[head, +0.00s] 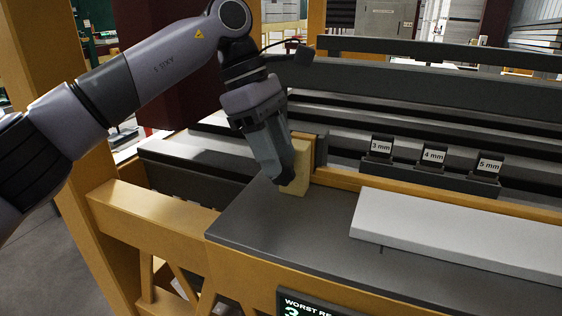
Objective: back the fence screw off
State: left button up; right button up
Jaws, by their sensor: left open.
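My left gripper (286,181) points down over the left end of the dark table, its fingers close in front of a pale yellow block (301,160). It is open, and I cannot tell whether the fingers touch the block. The yellow fence rail (430,197) runs along the back of the table to the right of the block. I cannot make out the fence screw; the gripper may hide it. My right gripper is not in view.
A light grey board (470,236) lies on the dark table (275,234) at the right. Behind the rail, a dark holder bears blocks labelled 3 mm (381,148), 4 mm (433,156) and 5 mm (489,164). A display (315,306) sits at the front edge. The table's left front is clear.

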pick_arm(q)
jog(key=shift+x, duration=1.15)
jog(key=shift+c, duration=0.3)
grip_shut()
jog(key=shift+w+h, duration=0.1)
jog(key=shift+h, duration=0.2)
